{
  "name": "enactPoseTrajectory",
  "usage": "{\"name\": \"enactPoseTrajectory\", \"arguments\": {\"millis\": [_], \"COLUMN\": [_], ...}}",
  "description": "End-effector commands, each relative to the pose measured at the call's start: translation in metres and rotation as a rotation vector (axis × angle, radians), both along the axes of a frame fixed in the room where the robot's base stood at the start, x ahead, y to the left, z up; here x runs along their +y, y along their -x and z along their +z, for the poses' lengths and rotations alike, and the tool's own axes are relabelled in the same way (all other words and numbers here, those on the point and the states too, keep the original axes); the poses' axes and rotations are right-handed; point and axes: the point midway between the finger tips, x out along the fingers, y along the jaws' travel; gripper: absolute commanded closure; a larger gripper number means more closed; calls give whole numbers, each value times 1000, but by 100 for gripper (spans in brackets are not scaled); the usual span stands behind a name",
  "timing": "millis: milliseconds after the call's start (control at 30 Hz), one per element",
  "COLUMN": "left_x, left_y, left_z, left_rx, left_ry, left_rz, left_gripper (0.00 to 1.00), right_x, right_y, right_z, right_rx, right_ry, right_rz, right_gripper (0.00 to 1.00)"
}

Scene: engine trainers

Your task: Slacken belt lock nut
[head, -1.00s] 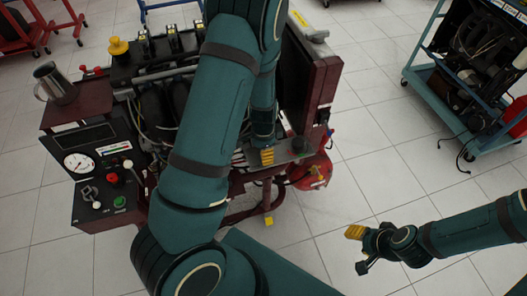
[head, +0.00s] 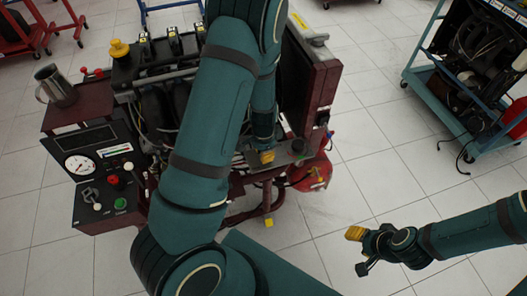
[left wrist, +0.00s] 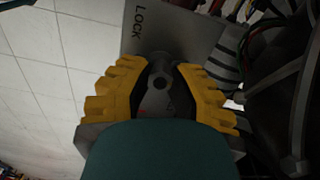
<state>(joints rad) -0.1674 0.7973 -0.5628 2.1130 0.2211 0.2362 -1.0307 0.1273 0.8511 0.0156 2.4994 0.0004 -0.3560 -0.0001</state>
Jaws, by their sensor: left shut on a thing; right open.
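The belt lock nut (left wrist: 160,79) is a dark part with a round hole in its end, in front of a grey plate (left wrist: 180,30) marked LOCK in the left wrist view. My left gripper (left wrist: 160,90) has its yellow ridged fingers on both sides of the nut and is shut on it. In the head view my left gripper (head: 267,157) is at the right side of the maroon engine trainer (head: 325,80), and the nut is hard to make out there. My right gripper (head: 355,234) is open and empty over the floor at the lower right.
A metal mug (head: 56,85) stands on the trainer's left shelf. Below it is a control panel (head: 105,205) with a gauge. A red round object (head: 313,174) is under the trainer's right side. Another engine cart (head: 465,90) stands at the upper right. The tiled floor between is clear.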

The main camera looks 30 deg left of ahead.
Motion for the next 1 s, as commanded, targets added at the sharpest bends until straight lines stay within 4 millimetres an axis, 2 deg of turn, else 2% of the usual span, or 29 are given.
{"name": "enactPoseTrajectory", "arguments": {"millis": [1000], "left_x": [0], "left_y": [0], "left_z": [1], "left_rx": [-1], "left_ry": [0], "left_rz": [939], "left_gripper": [100], "right_x": [1], "right_y": [7], "right_z": [35], "right_rx": [16], "right_ry": [-3], "right_rz": [4], "right_gripper": [53]}}
